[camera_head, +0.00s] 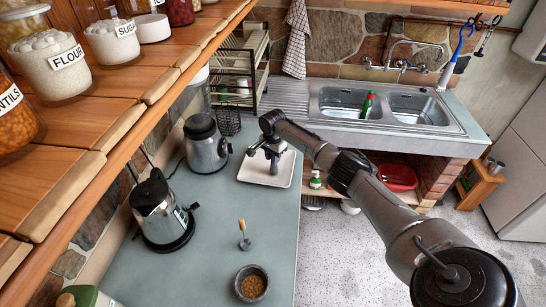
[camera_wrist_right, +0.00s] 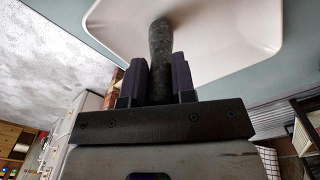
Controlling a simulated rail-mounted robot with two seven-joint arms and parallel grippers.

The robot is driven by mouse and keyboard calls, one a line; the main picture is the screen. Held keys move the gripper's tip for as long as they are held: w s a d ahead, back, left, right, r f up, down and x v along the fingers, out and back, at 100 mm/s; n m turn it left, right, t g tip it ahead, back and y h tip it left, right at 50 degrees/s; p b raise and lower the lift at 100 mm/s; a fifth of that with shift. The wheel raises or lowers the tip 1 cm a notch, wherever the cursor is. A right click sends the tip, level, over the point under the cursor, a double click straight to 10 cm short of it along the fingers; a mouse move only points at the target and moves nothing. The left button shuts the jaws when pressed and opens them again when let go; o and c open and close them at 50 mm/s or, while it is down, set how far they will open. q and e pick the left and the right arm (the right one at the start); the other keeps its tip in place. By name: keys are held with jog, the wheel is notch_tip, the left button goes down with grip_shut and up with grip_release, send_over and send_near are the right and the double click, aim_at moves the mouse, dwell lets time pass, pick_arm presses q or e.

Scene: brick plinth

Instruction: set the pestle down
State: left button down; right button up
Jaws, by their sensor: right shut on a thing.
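My right gripper (camera_head: 270,153) is above the white tray (camera_head: 285,180) on the counter. In the right wrist view the gripper (camera_wrist_right: 159,77) is shut on the pestle (camera_wrist_right: 160,45), a dark grey, mottled stone rod. One finger lies on each side of it, and its free end sticks out past the fingertips over the tray (camera_wrist_right: 225,35). I cannot tell whether that end touches the tray. My left gripper is not in view.
A stone mortar (camera_head: 251,298) with brown grains stands at the counter's front, with a small wooden-handled tool (camera_head: 243,235) behind it. A kettle (camera_head: 160,212) and a grinder (camera_head: 205,145) stand left of the tray. A jar shelf (camera_head: 110,130) overhangs left.

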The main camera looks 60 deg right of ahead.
jog(key=shift+f, duration=0.15)
jog(key=o, duration=0.5)
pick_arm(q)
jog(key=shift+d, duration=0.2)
pick_arm(e)
jog(key=o, duration=0.4)
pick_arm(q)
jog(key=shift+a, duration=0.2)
pick_arm(e)
notch_tip(320, 180, up, 11)
jog(key=shift+w+f, duration=0.1)
jog(key=shift+f, duration=0.05)
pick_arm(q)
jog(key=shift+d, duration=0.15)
pick_arm(e)
jog(key=shift+r, duration=0.8)
